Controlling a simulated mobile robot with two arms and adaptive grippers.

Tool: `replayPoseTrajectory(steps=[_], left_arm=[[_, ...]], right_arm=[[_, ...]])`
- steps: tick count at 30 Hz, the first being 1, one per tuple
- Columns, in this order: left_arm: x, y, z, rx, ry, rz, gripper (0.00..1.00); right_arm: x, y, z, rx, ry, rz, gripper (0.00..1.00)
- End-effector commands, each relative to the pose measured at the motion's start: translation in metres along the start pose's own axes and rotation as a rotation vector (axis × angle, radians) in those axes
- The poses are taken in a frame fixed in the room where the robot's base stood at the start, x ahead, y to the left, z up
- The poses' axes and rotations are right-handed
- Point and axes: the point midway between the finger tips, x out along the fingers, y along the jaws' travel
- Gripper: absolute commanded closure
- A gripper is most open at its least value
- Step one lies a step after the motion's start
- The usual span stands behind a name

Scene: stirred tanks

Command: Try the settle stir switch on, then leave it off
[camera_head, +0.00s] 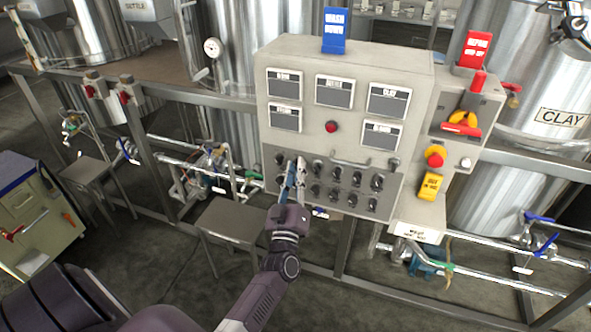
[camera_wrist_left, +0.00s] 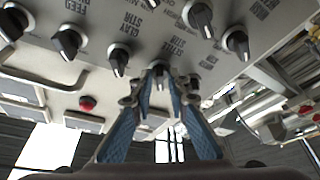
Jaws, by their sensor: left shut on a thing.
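The grey control panel (camera_head: 268,185) carries rows of black rotary switches on its dark lower strip. My left gripper (camera_head: 293,178) reaches the left part of this strip. In the left wrist view the panel appears upside down, and the blue-padded fingers of my left gripper (camera_wrist_left: 160,88) are closed around a black switch (camera_wrist_left: 159,69) beside the label that reads "SETTLE STIR". The fingers cover much of this switch, so I cannot tell which way its pointer is turned. In the head view the gripper hides it. My right gripper is not in view.
Next to it in the wrist view is the "CLAY STIR" switch (camera_wrist_left: 118,58). A red button (camera_head: 331,127) and a bar handle (camera_head: 350,163) are on the panel. A red-and-yellow rotary handle (camera_head: 462,124) and an emergency button (camera_head: 435,156) are to the right. A stool (camera_head: 232,222) stands below.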

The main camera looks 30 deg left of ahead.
Motion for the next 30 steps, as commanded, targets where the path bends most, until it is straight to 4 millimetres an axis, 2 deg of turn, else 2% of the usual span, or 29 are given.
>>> replayPoseTrajectory(steps=[11,12,14,23,26,30], left_arm=[[0.000,0.000,0.000,-0.006,0.000,-0.002,1.00],[0.000,0.000,0.000,-0.006,0.000,-0.002,0.83],[0.000,0.000,0.000,-0.006,0.000,-0.002,0.76],[-0.001,0.000,0.000,-0.004,0.000,-0.002,0.75],[-0.009,-0.001,0.001,-0.003,-0.002,-0.003,0.75],[-0.033,-0.001,0.001,-0.003,-0.003,-0.004,0.75]], right_arm=[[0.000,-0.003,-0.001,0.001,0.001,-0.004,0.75],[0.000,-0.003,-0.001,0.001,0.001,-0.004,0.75],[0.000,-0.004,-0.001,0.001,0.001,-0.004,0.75],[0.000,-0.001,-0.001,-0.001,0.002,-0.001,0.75],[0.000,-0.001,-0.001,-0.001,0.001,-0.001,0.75],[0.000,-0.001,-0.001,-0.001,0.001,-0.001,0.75]])
